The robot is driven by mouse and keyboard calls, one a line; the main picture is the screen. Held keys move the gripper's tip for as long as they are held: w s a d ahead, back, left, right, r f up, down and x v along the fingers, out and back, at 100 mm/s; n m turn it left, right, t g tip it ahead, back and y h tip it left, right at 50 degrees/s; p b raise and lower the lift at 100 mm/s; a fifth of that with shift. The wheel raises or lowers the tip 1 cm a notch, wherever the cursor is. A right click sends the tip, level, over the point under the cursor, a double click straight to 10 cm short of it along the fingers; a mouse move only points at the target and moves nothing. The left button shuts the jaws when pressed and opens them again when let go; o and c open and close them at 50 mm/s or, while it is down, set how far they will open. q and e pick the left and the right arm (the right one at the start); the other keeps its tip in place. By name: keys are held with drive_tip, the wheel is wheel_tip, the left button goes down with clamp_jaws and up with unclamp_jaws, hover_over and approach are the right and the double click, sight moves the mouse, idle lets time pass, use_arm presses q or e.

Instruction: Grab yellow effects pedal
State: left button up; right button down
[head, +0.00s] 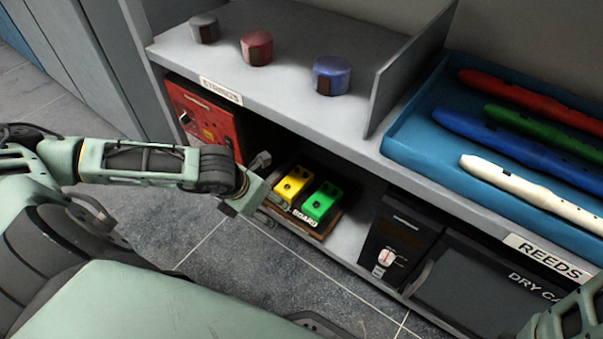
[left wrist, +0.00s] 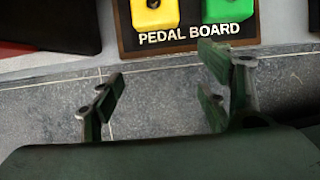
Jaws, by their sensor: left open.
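The yellow effects pedal (head: 292,186) sits on a brown pedal board (head: 333,222) on the lower shelf, left of a green pedal (head: 319,203). In the left wrist view the yellow pedal (left wrist: 153,14) is at the top edge, partly cut off, with the green pedal (left wrist: 227,10) to its right. My left gripper (head: 252,186) is just in front of the board, to the left of the yellow pedal and apart from it. In the left wrist view its fingers (left wrist: 160,100) are spread and empty, below the board's front edge. My right gripper is not in view.
A red box (head: 203,117) stands left of the board on the lower shelf. A dark case (head: 398,232) stands to the right. The upper shelf (head: 262,92) overhangs and carries three small round containers. A blue tray (head: 411,121) holds several recorders. The floor in front is clear.

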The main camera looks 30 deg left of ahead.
sight(294, 181)
use_arm(q)
drive_tip(key=w+b, duration=0.1)
drive_tip(key=w, duration=0.4)
drive_tip(key=w+b, duration=0.1)
drive_tip(key=w, duration=0.1)
drive_tip(key=shift+w+d+b, duration=0.15)
drive_tip(key=shift+d+b, duration=0.15)
drive_tip(key=shift+d, duration=0.05)
drive_tip(key=w+b, duration=0.1)
drive_tip(key=w, duration=0.1)
drive_tip(key=w+b, duration=0.1)
drive_tip(key=w, duration=0.1)
drive_tip(key=shift+d+f, duration=0.2)
drive_tip(key=shift+f, duration=0.2)
drive_tip(key=shift+f+b, duration=0.55)
drive_tip(key=shift+b, duration=0.25)
drive_tip(key=shift+w+f+b, duration=0.35)
drive_tip(key=shift+f+b, duration=0.15)
drive_tip(key=shift+b, duration=0.1)
drive_tip(key=shift+r, duration=0.1)
drive_tip(key=c, duration=1.5)
